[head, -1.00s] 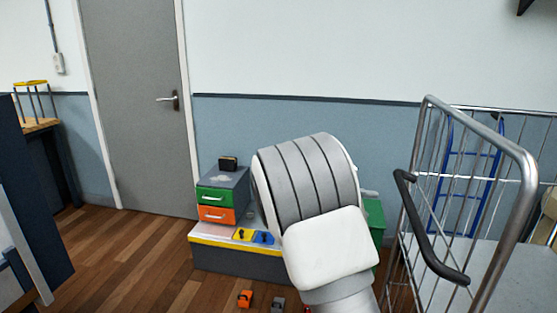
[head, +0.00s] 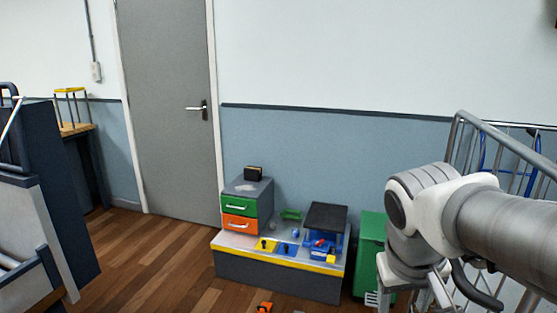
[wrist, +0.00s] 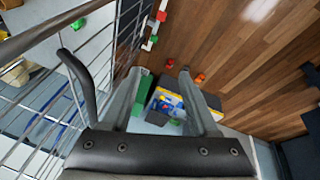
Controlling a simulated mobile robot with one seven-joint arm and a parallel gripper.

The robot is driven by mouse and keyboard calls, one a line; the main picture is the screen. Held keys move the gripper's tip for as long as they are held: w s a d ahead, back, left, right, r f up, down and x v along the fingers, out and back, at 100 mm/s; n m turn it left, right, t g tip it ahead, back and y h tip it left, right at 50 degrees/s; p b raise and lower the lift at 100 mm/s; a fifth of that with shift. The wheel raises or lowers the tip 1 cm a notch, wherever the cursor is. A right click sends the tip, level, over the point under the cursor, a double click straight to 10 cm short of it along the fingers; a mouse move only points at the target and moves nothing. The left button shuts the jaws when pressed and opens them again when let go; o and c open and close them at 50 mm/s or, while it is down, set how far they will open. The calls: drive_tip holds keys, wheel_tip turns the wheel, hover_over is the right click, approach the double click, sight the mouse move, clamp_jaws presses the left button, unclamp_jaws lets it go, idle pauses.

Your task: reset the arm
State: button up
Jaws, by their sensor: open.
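My arm (head: 425,225) is at the right of the head view, reaching in from the right edge and bending down in front of the wire cage trolley. In the wrist view my gripper (wrist: 163,76) is open, its two grey fingers apart with nothing held between them. Beyond the fingers, lower down, is the low grey platform (head: 280,277) with its yellow edge. I cannot make out the fingertips clearly in the head view, where they are at or past the bottom edge.
The wire cage trolley (head: 475,128) stands close by my arm; its rail (wrist: 58,24) runs beside the gripper. A drawer unit (head: 262,196) sits on the platform, a green bin (head: 370,240) beside it. An orange object (head: 265,307) lies on the floor. Floor at centre left is clear.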

drive_tip(key=s+a+t+y, duration=0.2)
drive_tip(key=s+a, duration=0.2)
drive_tip(key=s, duration=0.1)
wheel_tip(320, 180, up, 14)
drive_tip(key=p, duration=1.4)
drive_tip(key=shift+s+a+r+p, duration=0.25)
drive_tip(key=shift+a+p, duration=0.1)
drive_tip(key=shift+d, duration=0.15)
